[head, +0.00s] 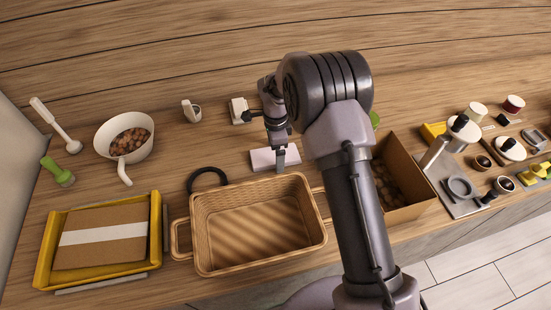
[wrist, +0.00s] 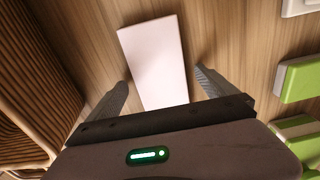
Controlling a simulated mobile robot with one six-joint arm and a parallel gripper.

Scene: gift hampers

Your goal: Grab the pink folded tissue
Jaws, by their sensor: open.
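The pink folded tissue (head: 262,160) is a pale pink flat block lying on the wooden counter, just behind the wicker basket. In the wrist view the tissue (wrist: 153,58) lies lengthwise ahead of my gripper (wrist: 162,78). The two fingers are open, one on each side of its near end, with a gap on the right and a smaller one on the left. In the head view my gripper (head: 280,158) is over the right part of the tissue and hides some of it. I cannot tell its exact height above the counter.
The empty wicker basket (head: 196,235) stands in front of the tissue; its rim (wrist: 45,60) is left of my gripper. Green-and-white items (wrist: 298,80) lie to the right. A cardboard box (head: 408,170) stands right of my arm. A white bowl (head: 104,150) is at left.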

